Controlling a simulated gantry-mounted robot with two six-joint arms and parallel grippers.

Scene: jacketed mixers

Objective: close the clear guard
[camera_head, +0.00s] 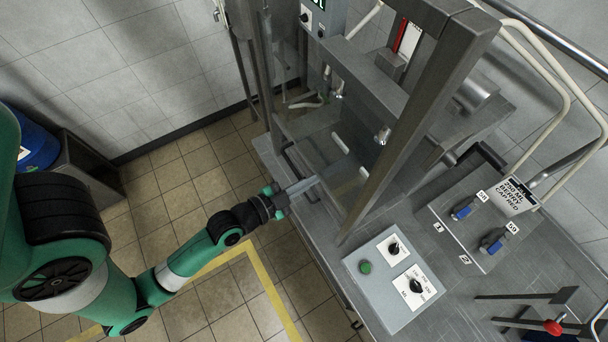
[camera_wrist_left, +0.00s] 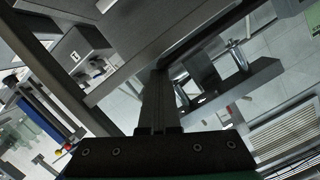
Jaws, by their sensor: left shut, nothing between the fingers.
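The clear guard is see-through and hard to make out. A faint pane seems to show in the open front of the dark metal frame (camera_head: 400,130), and I cannot tell its exact angle. A dark bar handle (camera_wrist_left: 245,84) on bright metal mounts shows right of my fingers in the left wrist view; I cannot tell for sure that it belongs to the guard. My left gripper (camera_head: 310,184) is shut and empty, its long grey fingers pointing right at the front of the frame. Its fingers also show in the left wrist view (camera_wrist_left: 158,95), apart from the bar. My right gripper is not in view.
A control box (camera_head: 394,277) with a green button and dark knobs sits on the metal bench right of the frame. A red knob (camera_head: 553,327) is at lower right.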

